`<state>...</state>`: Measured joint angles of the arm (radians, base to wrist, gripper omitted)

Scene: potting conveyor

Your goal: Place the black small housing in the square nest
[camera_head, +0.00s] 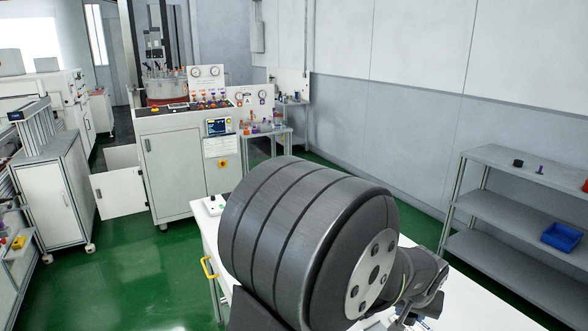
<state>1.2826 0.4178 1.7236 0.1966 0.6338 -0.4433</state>
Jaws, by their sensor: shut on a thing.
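My gripper (408,313) shows only in part at the bottom edge, right of centre, low over the white table. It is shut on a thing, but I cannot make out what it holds. My large dark arm link covers much of the table. I cannot make out the square nest or identify the black small housing for certain. A small black block (517,163) sits on the top shelf at the right, well apart from my gripper.
The white table (470,305) shows bare to the right of my arm. A grey shelf rack (500,157) stands at the right, with a blue bin (562,236) on its middle shelf. A white machine cabinet (180,168) stands behind. Green floor (130,265) is clear at the left.

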